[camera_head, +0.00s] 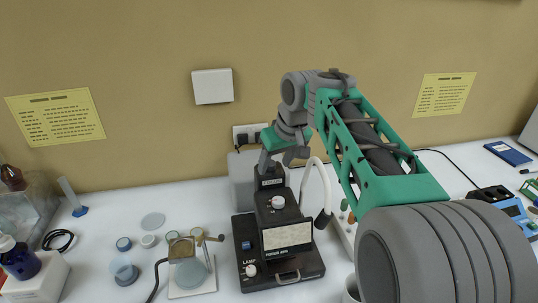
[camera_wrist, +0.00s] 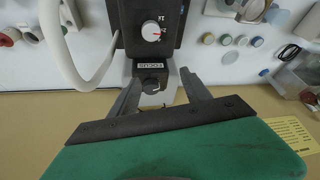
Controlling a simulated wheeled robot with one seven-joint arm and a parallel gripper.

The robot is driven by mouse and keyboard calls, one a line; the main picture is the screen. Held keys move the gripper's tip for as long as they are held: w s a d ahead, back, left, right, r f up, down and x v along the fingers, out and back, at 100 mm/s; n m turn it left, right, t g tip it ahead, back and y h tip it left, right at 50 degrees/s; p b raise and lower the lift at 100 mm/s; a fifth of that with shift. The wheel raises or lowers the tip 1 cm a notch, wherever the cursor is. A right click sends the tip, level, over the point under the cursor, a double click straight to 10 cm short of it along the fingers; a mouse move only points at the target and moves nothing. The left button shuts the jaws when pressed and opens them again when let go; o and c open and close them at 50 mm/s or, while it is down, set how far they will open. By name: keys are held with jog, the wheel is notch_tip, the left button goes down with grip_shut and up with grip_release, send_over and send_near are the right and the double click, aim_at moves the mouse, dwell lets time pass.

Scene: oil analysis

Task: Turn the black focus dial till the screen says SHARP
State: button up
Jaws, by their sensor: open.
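The black focus dial (camera_wrist: 152,84) shows in the wrist view, below a small white FOCUS label (camera_wrist: 153,65) that appears upside down. My gripper (camera_wrist: 161,77) is open, with one finger on each side of the dial; I cannot tell whether either finger touches it. In the head view my gripper (camera_head: 271,148) is at the top of the black instrument (camera_head: 250,228), and the dial is not clearly visible there. The instrument's pale front panel (camera_head: 287,237) carries a line of text too small to read. I cannot see the word SHARP.
A white knob (camera_head: 278,202) sits on the instrument above the panel; it also shows in the wrist view (camera_wrist: 152,31). A LAMP knob (camera_head: 251,270) is at the lower left. A white curved tube (camera_head: 323,180) rises beside the instrument. Small jars (camera_head: 124,244) stand left.

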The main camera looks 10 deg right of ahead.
jog(key=n, duration=0.1)
send_near(271, 163)
jog(key=f, duration=0.1)
jog(key=x, duration=0.2)
jog(key=p+x, duration=0.1)
jog(key=x, duration=0.5)
jog(key=shift+w+a+r+p, duration=0.15)
jog(key=shift+w+r+p, duration=0.05)
jog(key=shift+w+p, duration=0.1)
jog(key=shift+c, duration=0.6)
grip_shut()
